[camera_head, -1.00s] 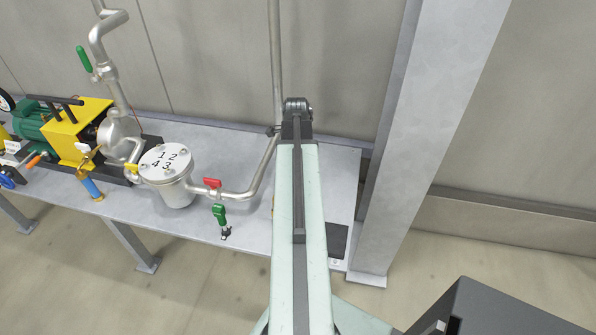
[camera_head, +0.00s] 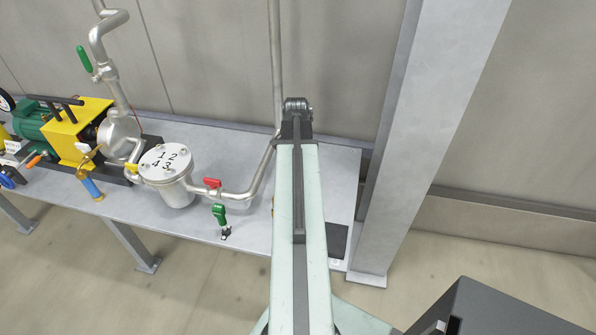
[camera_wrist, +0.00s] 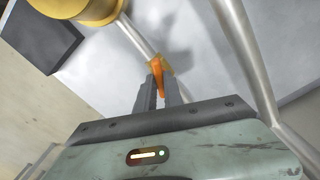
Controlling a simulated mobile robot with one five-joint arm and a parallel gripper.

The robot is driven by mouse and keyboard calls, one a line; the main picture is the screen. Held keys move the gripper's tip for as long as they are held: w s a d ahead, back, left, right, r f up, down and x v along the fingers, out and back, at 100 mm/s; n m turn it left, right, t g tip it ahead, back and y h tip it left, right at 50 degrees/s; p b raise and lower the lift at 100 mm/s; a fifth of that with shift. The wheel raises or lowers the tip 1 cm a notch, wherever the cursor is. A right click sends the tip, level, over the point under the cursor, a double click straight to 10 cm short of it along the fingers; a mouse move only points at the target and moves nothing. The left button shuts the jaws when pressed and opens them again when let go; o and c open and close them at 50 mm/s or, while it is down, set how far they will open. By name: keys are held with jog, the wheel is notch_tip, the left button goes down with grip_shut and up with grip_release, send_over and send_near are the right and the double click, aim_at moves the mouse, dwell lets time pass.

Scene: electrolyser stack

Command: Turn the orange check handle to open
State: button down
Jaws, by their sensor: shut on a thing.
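The orange check handle (camera_wrist: 157,75) is in the middle of the wrist view, on a pipe with a brass-coloured fitting beside it. My gripper (camera_wrist: 158,88) is shut on the handle, with one finger on each side of its near end. The handle's far end shows beyond the fingertips. In the head view my arm hides this handle and the gripper. How far the handle is turned I cannot tell.
A metal pipe (camera_wrist: 240,50) runs close to the right of my gripper. A yellow round part (camera_wrist: 85,8) is at upper left. In the head view, a red handle (camera_head: 212,183), green handle (camera_head: 219,213) and numbered canister (camera_head: 166,165) stand left. A steel column (camera_head: 420,130) stands right.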

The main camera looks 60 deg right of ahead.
jog(key=shift+n, duration=0.4)
jog(key=n, duration=0.4)
jog(key=c, duration=1.3)
grip_release()
notch_tip(320, 180, up, 7)
jog(key=p, duration=0.7)
